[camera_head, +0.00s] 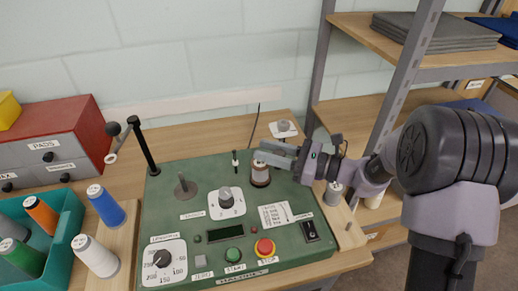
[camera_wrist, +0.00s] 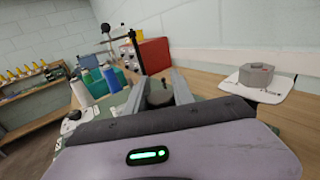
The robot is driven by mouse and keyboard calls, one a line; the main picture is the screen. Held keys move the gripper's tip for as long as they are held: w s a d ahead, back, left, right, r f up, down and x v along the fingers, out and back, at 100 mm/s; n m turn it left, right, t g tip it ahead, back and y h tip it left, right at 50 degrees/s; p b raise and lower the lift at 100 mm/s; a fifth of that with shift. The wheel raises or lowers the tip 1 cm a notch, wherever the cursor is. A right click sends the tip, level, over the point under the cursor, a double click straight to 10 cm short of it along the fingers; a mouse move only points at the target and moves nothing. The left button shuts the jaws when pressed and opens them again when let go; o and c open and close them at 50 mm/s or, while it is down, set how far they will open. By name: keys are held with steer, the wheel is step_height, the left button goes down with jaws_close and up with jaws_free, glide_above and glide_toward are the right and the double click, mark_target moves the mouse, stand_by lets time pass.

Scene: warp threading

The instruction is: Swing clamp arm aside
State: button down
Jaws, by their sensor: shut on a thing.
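A short brown-and-white cylinder (camera_head: 260,175) stands upright near the back right of the green machine panel (camera_head: 150,222). My gripper (camera_head: 262,155) has its grey fingers at the cylinder's top and is shut on it; the fingers partly hide the contact. In the wrist view the two fingers of my gripper (camera_wrist: 160,85) point forward, with a dark piece showing between them. A black upright post (camera_head: 144,148) at the panel's back left carries a side arm with a black ball knob (camera_head: 113,129). I cannot tell for certain which part is the clamp arm.
A teal bin (camera_head: 70,210) with thread cones stands at left, near a blue cone (camera_head: 105,205) and a white cone (camera_head: 94,256). A red-and-grey drawer box (camera_head: 60,140) is behind. A shelf unit (camera_head: 322,60) rises at right. A grey hex piece (camera_wrist: 256,75) lies on a white plate.

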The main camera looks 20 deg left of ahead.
mark_target(282, 153)
steer(key=shift+w+d+n+g, duration=0.1)
steer(key=shift+d+n+g, duration=0.75)
steer(key=shift+g, duration=0.4)
steer(key=shift+w+d+n+g, duration=0.1)
steer(key=shift+d+n+g, duration=0.7)
steer(key=shift+g, duration=0.45)
steer(key=c, duration=1.1)
jaws_free()
steer(key=shift+d, duration=0.1)
steer(key=p+v, duration=0.1)
steer(key=v, duration=0.4)
steer(key=p+v, duration=0.1)
steer(key=v, duration=0.5)
steer(key=p+v, duration=0.1)
steer(key=v, duration=0.5)
steer(key=shift+d+r+p, duration=0.15)
steer(key=shift+r+p, duration=0.2)
steer(key=shift+r, duration=0.05)
